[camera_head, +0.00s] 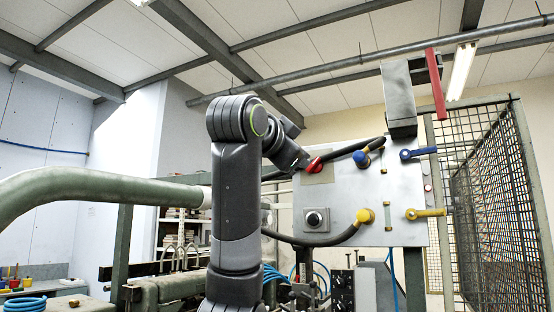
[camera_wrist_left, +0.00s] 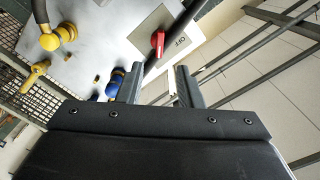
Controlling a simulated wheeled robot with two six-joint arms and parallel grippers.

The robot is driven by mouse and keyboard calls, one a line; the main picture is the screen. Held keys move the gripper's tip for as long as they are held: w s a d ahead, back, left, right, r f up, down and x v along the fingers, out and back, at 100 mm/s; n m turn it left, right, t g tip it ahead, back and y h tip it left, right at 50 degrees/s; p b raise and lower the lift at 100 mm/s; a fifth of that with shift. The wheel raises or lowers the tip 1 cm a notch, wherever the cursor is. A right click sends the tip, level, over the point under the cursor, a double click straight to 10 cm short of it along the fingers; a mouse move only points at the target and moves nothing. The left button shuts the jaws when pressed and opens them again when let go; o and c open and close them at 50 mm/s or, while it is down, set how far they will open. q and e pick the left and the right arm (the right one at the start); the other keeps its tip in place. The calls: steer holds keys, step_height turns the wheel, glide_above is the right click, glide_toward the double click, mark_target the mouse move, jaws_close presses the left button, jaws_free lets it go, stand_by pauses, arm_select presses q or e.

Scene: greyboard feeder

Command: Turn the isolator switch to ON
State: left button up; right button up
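The isolator switch's red handle (camera_head: 314,165) is at the upper left of the grey panel, on a beige plate (camera_head: 319,177). In the left wrist view the red handle (camera_wrist_left: 158,43) stands beside the word OFF on the plate (camera_wrist_left: 185,38). My left gripper (camera_wrist_left: 157,70) is open, its two fingers apart with nothing between them. In that picture the handle lies just beyond the gap between the fingertips. In the head view my left arm ends close to the handle, but its fingers are hard to make out. Whether they touch it cannot be told. My right gripper is not in view.
Thick black hoses run across the panel (camera_head: 345,220) to a blue fitting (camera_head: 362,158) and a yellow fitting (camera_head: 364,216). Blue (camera_head: 418,153) and yellow (camera_head: 425,213) lever handles stick out at the right. A grey box (camera_head: 399,98) with a red lever (camera_head: 436,84) stands above. A mesh fence (camera_head: 490,190) is at right.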

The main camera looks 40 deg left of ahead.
arm_select(q)
steer(key=b+v, duration=0.4)
steer(key=v, duration=0.3)
steer(key=shift+s, duration=0.3)
